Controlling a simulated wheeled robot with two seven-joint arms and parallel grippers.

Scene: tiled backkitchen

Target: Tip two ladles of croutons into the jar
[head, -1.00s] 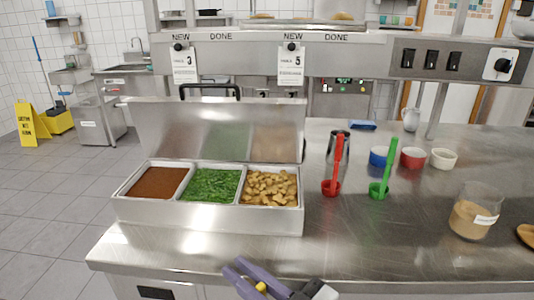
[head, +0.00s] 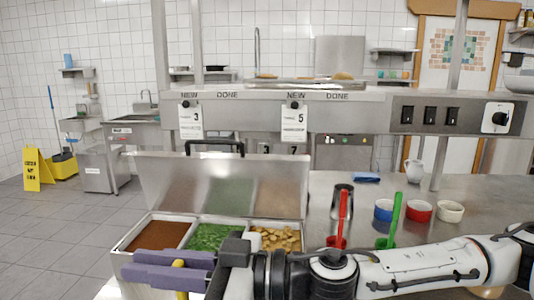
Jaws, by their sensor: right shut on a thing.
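Croutons (head: 282,239) fill the right compartment of the steel topping bin (head: 122,262), whose lid stands open. My right gripper (head: 172,270) reaches in from the right, low in front of the bin. Its purple fingers are shut on a slim yellow handle (head: 181,266), probably a ladle's; its lower end is out of view. The jar is almost wholly hidden behind my right arm; a tan patch (head: 488,293) below the arm looks like part of it. A red ladle (head: 343,215) and a green ladle (head: 395,215) stand on the counter. My left gripper is not in view.
The bin also holds brown powder (head: 155,236) and chopped greens (head: 212,235). Blue (head: 383,211), red (head: 419,212) and cream (head: 450,212) bowls stand behind my arm. A steel cup (head: 342,198) is behind the red ladle. A shelf rail (head: 345,112) crosses above the counter.

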